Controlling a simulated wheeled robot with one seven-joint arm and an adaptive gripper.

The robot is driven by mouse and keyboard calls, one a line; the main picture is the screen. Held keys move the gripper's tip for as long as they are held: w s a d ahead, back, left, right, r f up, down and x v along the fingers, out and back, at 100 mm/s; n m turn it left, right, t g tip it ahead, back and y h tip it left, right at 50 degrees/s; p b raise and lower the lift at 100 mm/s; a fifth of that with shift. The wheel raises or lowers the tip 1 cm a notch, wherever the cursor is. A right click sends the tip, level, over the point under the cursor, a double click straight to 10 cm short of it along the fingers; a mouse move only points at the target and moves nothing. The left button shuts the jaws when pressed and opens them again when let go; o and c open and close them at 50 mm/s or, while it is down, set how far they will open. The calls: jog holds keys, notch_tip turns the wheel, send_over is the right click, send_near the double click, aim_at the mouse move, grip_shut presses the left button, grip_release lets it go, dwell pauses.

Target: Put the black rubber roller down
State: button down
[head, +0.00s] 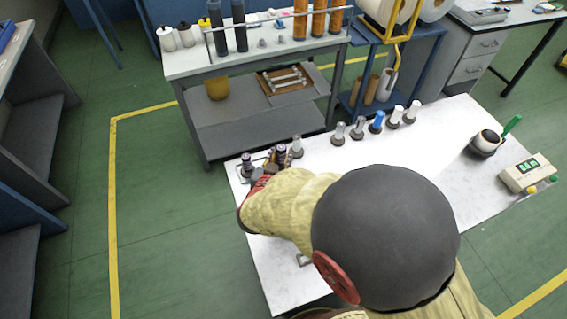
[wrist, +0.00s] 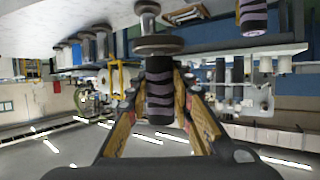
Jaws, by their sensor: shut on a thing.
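The black rubber roller (wrist: 160,85), dark with pale purple-grey bands, is between the fingers of my gripper (wrist: 162,108) in the wrist view, which is upside down. My gripper is shut on it. A round brown-grey disc (wrist: 158,45) shows at the roller's table-side end; I cannot tell whether they touch. In the head view my gripper (head: 262,177) is at the far left corner of the white table (head: 285,270), largely hidden by my arm. A similar banded roller (head: 247,164) stands at that corner, and it may be the one in the wrist view (wrist: 254,17).
A silver roller (head: 297,146) stands close right of my gripper. Several silver, blue and white rollers (head: 377,122) stand along the far edge. A grey bench (head: 250,105) is behind. A tape holder (head: 487,143) and a digital meter (head: 525,172) are at the right.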

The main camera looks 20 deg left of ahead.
jog(key=shift+w+a+f+b, duration=0.6)
jog(key=shift+w+a+f, duration=0.25)
jog(key=shift+a+f, duration=0.35)
jog(key=shift+w+a+f+b, duration=0.6)
jog(key=shift+w+a+f, duration=0.2)
jog(key=shift+a+f, duration=0.4)
jog(key=shift+w+a+f+b, duration=0.6)
jog(key=shift+w+a+f, duration=0.25)
jog(key=shift+a+f, duration=0.35)
jog(key=f+b, duration=0.2)
jog(key=f, duration=0.1)
jog(key=shift+a, duration=0.2)
jog(key=c, duration=1.8)
grip_release()
jog(key=shift+d+f, duration=0.15)
jog(key=shift+f, duration=0.15)
jog(key=shift+c, duration=0.2)
